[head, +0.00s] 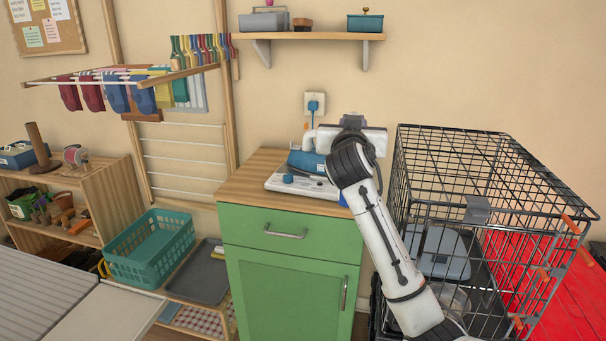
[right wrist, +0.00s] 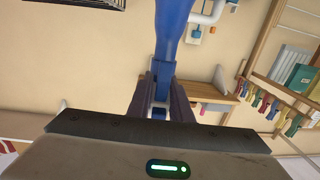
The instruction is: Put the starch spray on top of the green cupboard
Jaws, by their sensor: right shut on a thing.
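The green cupboard (head: 290,290) stands at the centre of the head view, with a wooden top (head: 250,178). My right gripper (right wrist: 161,82) is shut on a blue bottle (right wrist: 172,25), which I take to be the starch spray. The wrist view looks upside down, so the bottle hangs below the fingers. In the head view my right arm hides most of it. A small blue patch (head: 344,199) beside the arm, at the cupboard top's right edge, seems to be its lower part. I cannot tell whether it touches the top. My left gripper is not in view.
A black wire cage (head: 460,185) stands close on the right. A wall shelf (head: 310,36) hangs above. A teal basket (head: 150,250) is at left.

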